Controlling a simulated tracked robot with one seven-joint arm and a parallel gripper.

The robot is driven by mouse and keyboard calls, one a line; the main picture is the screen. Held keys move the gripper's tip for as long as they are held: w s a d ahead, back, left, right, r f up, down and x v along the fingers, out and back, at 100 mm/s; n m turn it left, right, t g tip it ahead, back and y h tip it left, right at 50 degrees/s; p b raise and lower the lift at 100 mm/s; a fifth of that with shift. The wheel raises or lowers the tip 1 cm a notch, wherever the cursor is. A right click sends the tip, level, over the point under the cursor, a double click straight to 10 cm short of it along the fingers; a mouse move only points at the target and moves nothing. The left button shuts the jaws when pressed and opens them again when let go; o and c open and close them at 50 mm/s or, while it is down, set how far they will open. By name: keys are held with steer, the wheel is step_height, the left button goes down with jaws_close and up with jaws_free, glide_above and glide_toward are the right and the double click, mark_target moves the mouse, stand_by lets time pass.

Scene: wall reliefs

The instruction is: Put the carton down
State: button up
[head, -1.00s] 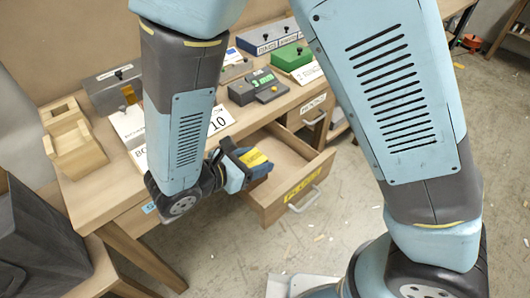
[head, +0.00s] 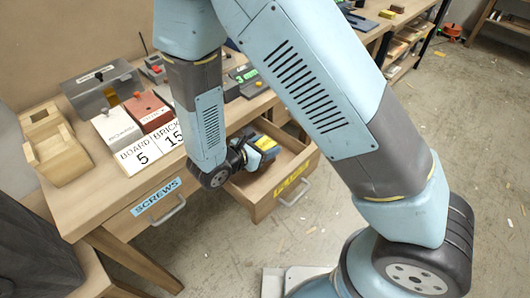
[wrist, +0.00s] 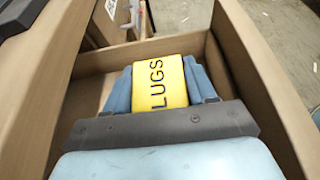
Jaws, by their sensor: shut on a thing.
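A yellow carton with dark letters reading "LUGS" (wrist: 160,85) is between the blue fingers of my gripper (wrist: 161,80) in the wrist view. The gripper is shut on it. In the head view my gripper (head: 262,146) is at the open wooden drawer (head: 283,193), within its outline, and the arm hides part of the drawer. The drawer's walls (wrist: 258,85) surround the carton and fingers in the wrist view. I cannot tell whether the carton touches the drawer's floor.
A shut drawer labelled SCREWS (head: 157,197) is left of the open one. Open floor (head: 300,240) lies in front.

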steer(key=shift+w+d+f, duration=0.1)
steer(key=shift+w+f, duration=0.05)
steer(key=shift+f, duration=0.8)
steer(key=shift+w+f, duration=0.15)
steer(key=shift+f, duration=0.8)
steer(key=o, duration=1.2)
steer(key=v, duration=1.2)
